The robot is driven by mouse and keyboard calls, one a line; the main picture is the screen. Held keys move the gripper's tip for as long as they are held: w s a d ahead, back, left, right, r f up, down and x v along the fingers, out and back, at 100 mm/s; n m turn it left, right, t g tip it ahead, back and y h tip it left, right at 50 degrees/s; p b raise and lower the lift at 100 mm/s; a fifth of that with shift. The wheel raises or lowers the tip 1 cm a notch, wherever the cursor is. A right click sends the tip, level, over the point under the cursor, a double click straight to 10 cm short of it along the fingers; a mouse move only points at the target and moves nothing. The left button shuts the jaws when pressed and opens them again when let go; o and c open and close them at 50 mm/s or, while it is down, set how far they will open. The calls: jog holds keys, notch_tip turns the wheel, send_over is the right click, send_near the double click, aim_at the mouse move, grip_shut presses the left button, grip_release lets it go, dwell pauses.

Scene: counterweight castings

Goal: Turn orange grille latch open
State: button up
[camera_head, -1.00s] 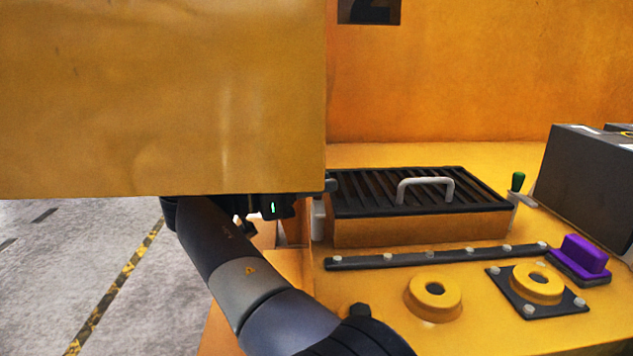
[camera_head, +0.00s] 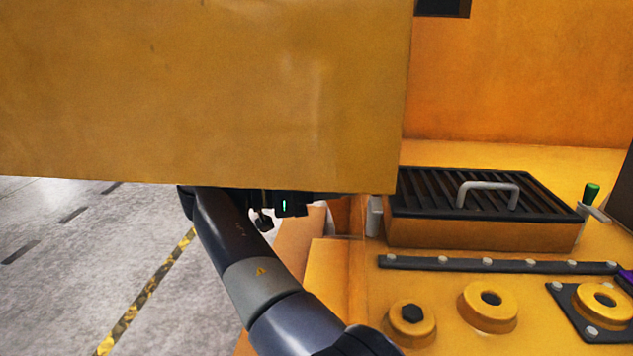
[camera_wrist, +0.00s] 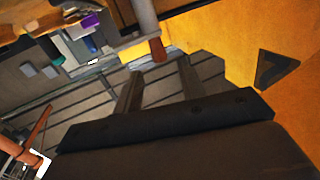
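A black slatted grille (camera_head: 430,200) with a grey handle (camera_head: 488,190) sits on a yellow deck in the head view. A green-handled latch (camera_head: 591,193) stands at its right end. A grey bracket (camera_head: 375,216) shows at its left end; a large yellow panel hides the area above. In the wrist view, a short orange-red cylinder (camera_wrist: 157,50), which looks like the orange latch's handle, lies just beyond my gripper (camera_wrist: 158,80). The two fingers are apart with nothing visible between them. I cannot tell whether they touch the cylinder. In the head view, the panel hides much of my gripper.
The yellow panel (camera_head: 200,90) fills the upper left of the head view, above my arm. Yellow bosses (camera_head: 487,308) and a bolted black strip (camera_head: 490,265) lie before the grille. Open grey floor (camera_head: 70,260) is at left.

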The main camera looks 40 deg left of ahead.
jog(key=shift+b+v, duration=0.8)
jog(key=shift+v, duration=1.05)
jog(key=shift+f, duration=0.1)
jog(key=shift+w, duration=0.1)
jog(key=shift+p+x, duration=0.45)
jog(key=shift+x, duration=4.85)
